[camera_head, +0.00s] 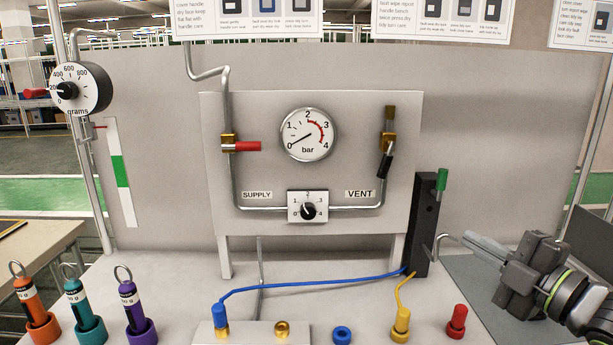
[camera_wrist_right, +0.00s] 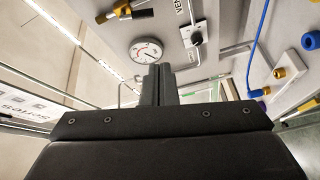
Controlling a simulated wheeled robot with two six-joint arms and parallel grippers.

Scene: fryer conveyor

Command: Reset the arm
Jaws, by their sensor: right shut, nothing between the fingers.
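My right gripper (camera_head: 482,247) comes in from the right edge in the head view, above the right end of the bench. Its fingers point left toward a black upright block (camera_head: 426,225) with a green top piece. The fingers are together with nothing between them. In the right wrist view the closed fingers (camera_wrist_right: 158,85) stand up in the middle, with the panel and its gauge beyond. My left gripper is not in either view.
A panel holds a bar gauge (camera_head: 308,135), a red-handled supply valve (camera_head: 243,146), a black-handled vent valve (camera_head: 385,160) and a knob (camera_head: 308,211). Orange (camera_head: 33,305), teal (camera_head: 82,310) and purple (camera_head: 135,310) ringed cylinders stand at left. A blue hose (camera_head: 310,287) crosses the bench.

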